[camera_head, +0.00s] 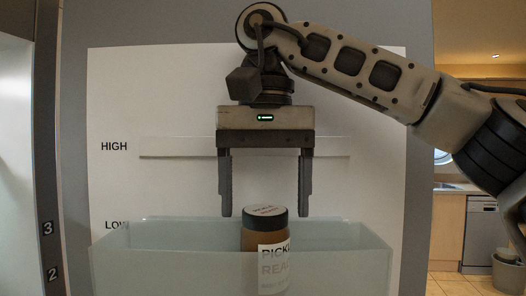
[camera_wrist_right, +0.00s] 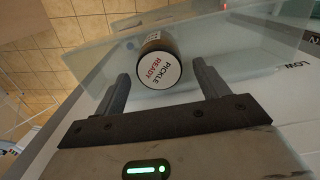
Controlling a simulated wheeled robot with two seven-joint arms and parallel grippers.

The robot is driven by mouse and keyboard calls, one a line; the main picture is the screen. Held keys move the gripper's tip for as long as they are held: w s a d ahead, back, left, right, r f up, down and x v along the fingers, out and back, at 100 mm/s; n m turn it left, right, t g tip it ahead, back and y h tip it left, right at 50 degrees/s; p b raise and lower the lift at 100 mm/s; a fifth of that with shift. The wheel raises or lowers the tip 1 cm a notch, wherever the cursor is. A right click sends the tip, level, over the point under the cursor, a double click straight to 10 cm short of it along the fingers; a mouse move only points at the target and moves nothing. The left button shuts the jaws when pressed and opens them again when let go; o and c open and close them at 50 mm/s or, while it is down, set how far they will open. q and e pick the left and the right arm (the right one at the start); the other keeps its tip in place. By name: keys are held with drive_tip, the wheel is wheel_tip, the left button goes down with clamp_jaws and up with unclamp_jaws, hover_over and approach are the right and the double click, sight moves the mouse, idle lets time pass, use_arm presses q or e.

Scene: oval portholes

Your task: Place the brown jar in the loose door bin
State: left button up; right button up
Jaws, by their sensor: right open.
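The brown jar (camera_head: 257,240) has a dark lid with a white label on top and stands upright inside the translucent door bin (camera_head: 340,258). Its lower part shows through or over the bin's front wall, with a "PICKLE READY" label. My right gripper (camera_head: 265,212) is open and points down just above the jar, its two fingers apart on either side of the lid. In the right wrist view the jar lid (camera_wrist_right: 158,68) lies just beyond and between the open fingertips (camera_wrist_right: 162,72), not gripped. My left gripper is not in view.
A white panel (camera_head: 120,180) behind the bin is marked HIGH and LOW, with a pale horizontal ledge (camera_head: 180,150) at the HIGH mark. A dark post (camera_head: 48,200) numbered 2 and 3 stands at left. A kitchen with a dishwasher (camera_head: 482,235) lies far right.

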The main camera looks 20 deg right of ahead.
drive_tip(key=shift+r, duration=3)
